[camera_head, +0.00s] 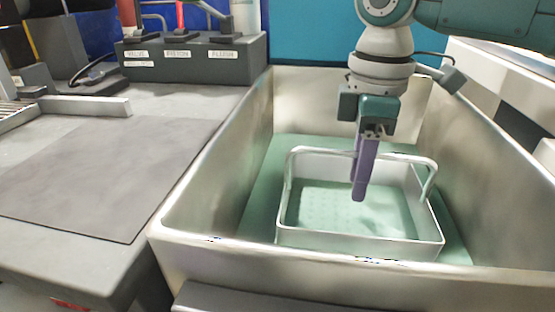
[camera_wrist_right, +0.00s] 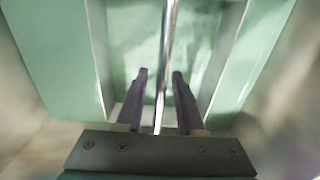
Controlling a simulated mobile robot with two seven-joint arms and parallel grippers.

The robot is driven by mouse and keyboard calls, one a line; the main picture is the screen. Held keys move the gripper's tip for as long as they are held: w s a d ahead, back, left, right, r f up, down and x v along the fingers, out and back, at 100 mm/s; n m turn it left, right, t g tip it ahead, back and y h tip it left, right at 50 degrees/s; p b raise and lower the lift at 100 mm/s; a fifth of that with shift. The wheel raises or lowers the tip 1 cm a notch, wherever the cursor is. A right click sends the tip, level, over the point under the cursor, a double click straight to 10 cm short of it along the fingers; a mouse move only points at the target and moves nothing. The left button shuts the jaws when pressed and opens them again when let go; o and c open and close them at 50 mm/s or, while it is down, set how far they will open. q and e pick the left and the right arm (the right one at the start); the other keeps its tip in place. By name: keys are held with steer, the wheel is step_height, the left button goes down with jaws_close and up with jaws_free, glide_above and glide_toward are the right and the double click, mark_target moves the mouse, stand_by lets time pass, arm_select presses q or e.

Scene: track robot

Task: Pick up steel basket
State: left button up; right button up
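The steel basket (camera_head: 350,240) stands inside the large steel tank, on its green floor. It is rectangular, with low metal walls and a bar handle (camera_head: 318,151) arching over it. My right gripper (camera_head: 361,190) points down over the basket at the handle, with its purple fingers reaching below the bar. In the right wrist view, the handle bar (camera_wrist_right: 167,50) runs between the two dark fingers of the right gripper (camera_wrist_right: 160,74), with a gap on either side. The fingers look open. My left gripper is in neither view.
The steel tank (camera_head: 205,205) has high walls around the basket. A grey bench with a dark mat (camera_head: 100,170) lies to the left. A white-edged surface (camera_head: 500,80) borders the right.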

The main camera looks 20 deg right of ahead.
jaws_close()
stand_by(1.2)
